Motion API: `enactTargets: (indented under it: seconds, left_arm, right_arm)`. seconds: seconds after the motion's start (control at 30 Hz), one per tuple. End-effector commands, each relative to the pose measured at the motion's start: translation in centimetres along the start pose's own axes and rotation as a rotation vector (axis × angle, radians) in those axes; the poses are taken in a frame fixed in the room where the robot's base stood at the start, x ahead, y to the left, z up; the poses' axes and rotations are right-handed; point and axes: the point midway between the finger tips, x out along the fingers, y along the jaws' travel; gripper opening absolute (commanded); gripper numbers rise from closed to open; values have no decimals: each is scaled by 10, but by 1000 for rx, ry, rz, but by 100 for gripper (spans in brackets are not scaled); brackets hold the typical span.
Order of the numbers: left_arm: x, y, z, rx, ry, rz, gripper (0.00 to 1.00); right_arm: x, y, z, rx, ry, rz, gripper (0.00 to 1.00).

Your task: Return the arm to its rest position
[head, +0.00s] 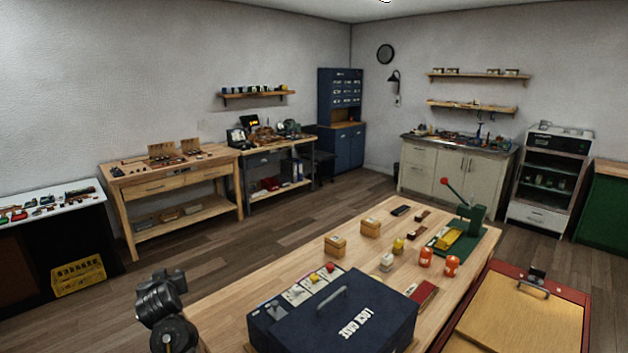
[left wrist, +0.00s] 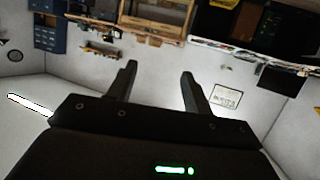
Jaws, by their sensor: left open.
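My left gripper (left wrist: 158,70) shows in the left wrist view with its two dark fingers spread apart and nothing between them. Behind the fingers are the room's wall and furniture, which appear upside down. In the head view my left arm rises at the lower left, beside the near left end of the wooden table (head: 300,262). Its fingers cannot be made out there. My right gripper is in neither view.
A dark blue case (head: 378,312) stands on the table's near end. Small wooden boxes (head: 336,245), orange containers (head: 425,257) and a green lever press (head: 472,226) stand farther back. A red-edged tray (head: 587,315) is at right.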

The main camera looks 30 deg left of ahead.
Motion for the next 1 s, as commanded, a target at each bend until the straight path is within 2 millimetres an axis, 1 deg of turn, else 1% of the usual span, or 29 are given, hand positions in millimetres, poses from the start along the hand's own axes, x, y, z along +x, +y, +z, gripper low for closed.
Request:
enactTargets:
  seconds: [0.03, 0.07, 0.1, 0.17, 0.2, 0.27, 0.3, 0.37, 0.4, 0.5, 0.6, 0.7, 0.8, 0.97, 1.0]
  left_arm:
    - [-18, 24, 28, 99, -45, 77, 50]
    - [-29, 39, 44, 152, -74, 124, 50]
    - [-46, 56, 67, 218, -116, 182, 50]
    - [-73, 76, 103, 313, -182, 265, 50]
    - [-92, 86, 127, 372, -228, 315, 50]
    - [-124, 97, 163, 455, -300, 387, 50]
    - [-146, 101, 187, 507, -349, 431, 50]
    - [-178, 104, 219, 579, -418, 492, 50]
    - [-198, 104, 236, 617, -459, 525, 50]
    - [-241, 101, 270, 696, -545, 592, 50]
    - [-276, 94, 294, 757, -613, 644, 50]
    - [-308, 87, 312, 806, -672, 686, 50]
    - [-337, 78, 327, 849, -727, 724, 50]
    - [-381, 63, 345, 911, -807, 779, 50]
    - [-374, 65, 359, 914, -813, 776, 50]
  right_arm:
    - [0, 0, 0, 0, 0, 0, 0]
    - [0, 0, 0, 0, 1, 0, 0]
    - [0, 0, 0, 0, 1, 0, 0]
    - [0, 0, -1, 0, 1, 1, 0]
    - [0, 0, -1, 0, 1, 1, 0]
    - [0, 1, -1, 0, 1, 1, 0]
    - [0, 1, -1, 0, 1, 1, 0]
    - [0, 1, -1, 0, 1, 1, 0]
    - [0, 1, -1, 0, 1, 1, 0]
    - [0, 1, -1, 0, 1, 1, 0]
    - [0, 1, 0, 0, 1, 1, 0]
    - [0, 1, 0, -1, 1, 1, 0]
    - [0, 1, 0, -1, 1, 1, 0]
    - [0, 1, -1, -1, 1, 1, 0]
    - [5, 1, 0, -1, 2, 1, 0]
